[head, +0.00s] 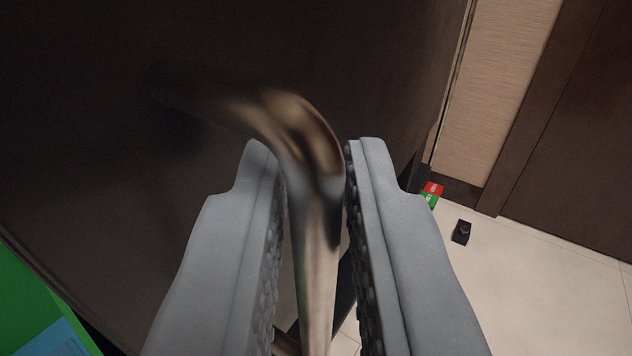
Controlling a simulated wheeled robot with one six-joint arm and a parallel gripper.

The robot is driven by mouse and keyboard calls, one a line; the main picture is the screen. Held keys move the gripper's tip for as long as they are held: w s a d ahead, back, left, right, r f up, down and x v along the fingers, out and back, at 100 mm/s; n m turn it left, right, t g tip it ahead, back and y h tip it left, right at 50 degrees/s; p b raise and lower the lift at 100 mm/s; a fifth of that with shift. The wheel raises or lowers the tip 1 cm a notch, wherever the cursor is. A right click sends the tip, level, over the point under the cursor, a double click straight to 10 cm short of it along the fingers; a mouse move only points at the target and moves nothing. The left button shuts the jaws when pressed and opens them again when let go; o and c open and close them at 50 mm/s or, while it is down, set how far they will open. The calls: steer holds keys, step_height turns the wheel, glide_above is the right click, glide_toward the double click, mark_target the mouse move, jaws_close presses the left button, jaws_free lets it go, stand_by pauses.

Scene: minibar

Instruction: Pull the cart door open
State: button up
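The cart door (90,130) is a dark brown panel filling the upper left and middle of the view. A curved, shiny bronze metal handle (317,260) stands out from it, bending at the top towards the panel. My gripper (316,185) has one grey finger on each side of the handle's bar. The fingertips sit close against the bar near its upper bend, with little or no gap, and look shut on it. Whether the door stands ajar cannot be told from this view.
A green and blue object (35,310) shows at the lower left. A small red and green item (431,193) and a small black object (461,231) are on the pale tiled floor (540,290) at right. Beyond is a wall with a dark brown panel (585,130).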

jaws_close()
